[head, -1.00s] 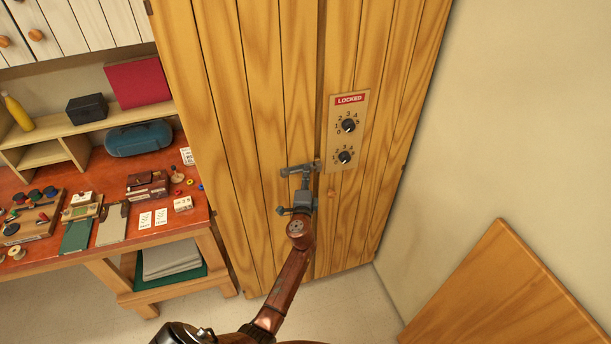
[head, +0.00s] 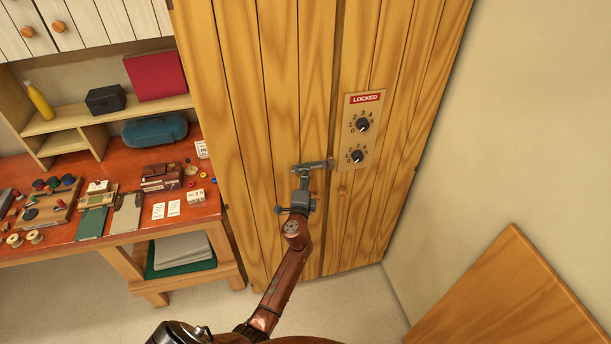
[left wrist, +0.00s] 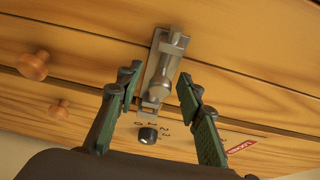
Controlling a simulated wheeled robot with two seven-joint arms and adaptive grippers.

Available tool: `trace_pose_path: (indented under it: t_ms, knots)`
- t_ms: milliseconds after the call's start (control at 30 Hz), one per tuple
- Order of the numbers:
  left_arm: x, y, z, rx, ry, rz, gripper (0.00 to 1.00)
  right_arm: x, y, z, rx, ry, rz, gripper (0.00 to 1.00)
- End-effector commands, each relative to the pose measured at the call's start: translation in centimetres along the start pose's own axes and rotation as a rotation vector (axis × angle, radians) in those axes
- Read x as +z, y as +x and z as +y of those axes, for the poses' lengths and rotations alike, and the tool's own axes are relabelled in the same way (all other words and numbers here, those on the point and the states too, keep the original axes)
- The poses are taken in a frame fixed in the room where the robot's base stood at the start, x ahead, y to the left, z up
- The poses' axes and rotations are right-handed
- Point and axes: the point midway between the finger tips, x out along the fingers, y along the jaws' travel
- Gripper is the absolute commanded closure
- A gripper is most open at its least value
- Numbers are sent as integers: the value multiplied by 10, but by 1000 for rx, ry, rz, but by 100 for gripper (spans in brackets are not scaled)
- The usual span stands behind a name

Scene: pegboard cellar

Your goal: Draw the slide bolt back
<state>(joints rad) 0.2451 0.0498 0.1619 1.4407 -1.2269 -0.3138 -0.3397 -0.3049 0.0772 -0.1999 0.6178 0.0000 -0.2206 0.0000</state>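The grey metal slide bolt (head: 322,164) is mounted across the seam of the wooden cabinet doors, left of and below the dial panel. In the left wrist view, the bolt (left wrist: 169,52) has a rounded knob (left wrist: 158,92) standing out toward me. My left gripper (head: 303,180) is at the bolt's left part in the head view. In the left wrist view its green fingers (left wrist: 157,84) are spread to either side of the knob, with gaps showing. I cannot tell whether the bolt's end sits in the keeper. My right gripper is not in view.
A panel (head: 361,130) with two dials and a red LOCKED label (head: 365,98) is right of the bolt. A small round wooden knob (head: 342,191) is below it. A cluttered workbench (head: 105,238) stands left; a wooden panel (head: 510,295) is at lower right.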

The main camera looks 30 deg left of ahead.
Motion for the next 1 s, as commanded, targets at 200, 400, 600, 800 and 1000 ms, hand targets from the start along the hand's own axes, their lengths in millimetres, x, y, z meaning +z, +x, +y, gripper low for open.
trace_pose_path:
  t_ms: [200, 400, 600, 800, 1000]
  knots:
    - [0, -8, 0, 0, 1, 0, 66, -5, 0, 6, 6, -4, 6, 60]
    - [0, -43, 1, 1, -2, 0, 66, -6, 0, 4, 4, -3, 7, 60]
    - [0, -85, 2, 2, -1, -1, 66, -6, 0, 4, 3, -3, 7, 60]
    - [0, -112, 1, 2, -1, -1, 66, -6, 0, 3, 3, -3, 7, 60]
    - [0, -120, 0, 0, 1, -1, 66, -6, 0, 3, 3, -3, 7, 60]
